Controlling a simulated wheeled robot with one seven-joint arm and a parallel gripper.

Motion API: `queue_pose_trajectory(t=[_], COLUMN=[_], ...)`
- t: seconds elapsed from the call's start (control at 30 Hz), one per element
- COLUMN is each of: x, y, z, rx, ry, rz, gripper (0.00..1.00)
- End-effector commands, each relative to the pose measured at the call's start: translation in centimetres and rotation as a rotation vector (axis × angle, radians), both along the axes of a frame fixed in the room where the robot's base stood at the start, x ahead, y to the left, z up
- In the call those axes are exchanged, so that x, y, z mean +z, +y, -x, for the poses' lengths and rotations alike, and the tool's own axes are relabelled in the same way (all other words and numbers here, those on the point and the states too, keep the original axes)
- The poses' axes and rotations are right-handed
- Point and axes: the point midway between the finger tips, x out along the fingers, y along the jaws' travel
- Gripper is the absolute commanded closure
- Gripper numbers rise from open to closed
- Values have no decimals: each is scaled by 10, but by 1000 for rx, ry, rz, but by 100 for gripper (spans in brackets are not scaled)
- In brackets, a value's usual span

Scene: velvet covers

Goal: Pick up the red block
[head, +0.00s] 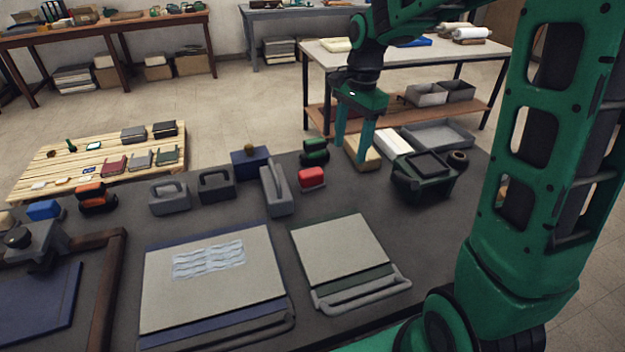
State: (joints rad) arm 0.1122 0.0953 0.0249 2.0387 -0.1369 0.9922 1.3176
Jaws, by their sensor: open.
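The red block (312,177) is small with rounded edges. It sits on the dark tabletop (330,205), right of a tall grey handled tool and just in front of a green roll-like object. My gripper (354,150) is to the right of the red block and a little behind it in the picture. Its two teal fingers point down and stand apart, with part of a tan block (369,158) showing between and behind them. Nothing is seen held. I cannot tell how high the fingertips are above the table.
The grey handled tool (275,188) stands close on the red block's left. The green roll (315,150) and a blue box (249,162) are behind. A dark green device (422,178) stands right. Two flat covered boards (212,275) (340,250) lie in front.

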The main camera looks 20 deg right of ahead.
Motion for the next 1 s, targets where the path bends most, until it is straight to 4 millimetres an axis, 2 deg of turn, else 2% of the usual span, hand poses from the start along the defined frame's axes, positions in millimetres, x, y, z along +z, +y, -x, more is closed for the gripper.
queue_pose_trajectory(t=[0.03, 0.1, 0.2, 0.3, 0.43, 0.7, 1.0], x=[-7, -13, -21, -25, -36, -74, -96], y=[12, 28, 45, 56, 61, 65, 69], z=[-18, -36, -55, -66, -70, -69, -70], rx=[-39, -100, -165, -205, -224, -227, -226], ry=[9, 18, 28, 36, 42, 41, 42], rz=[-14, -33, -54, -68, -74, -73, -73], gripper=[43, 43, 43, 43, 43, 43, 43])
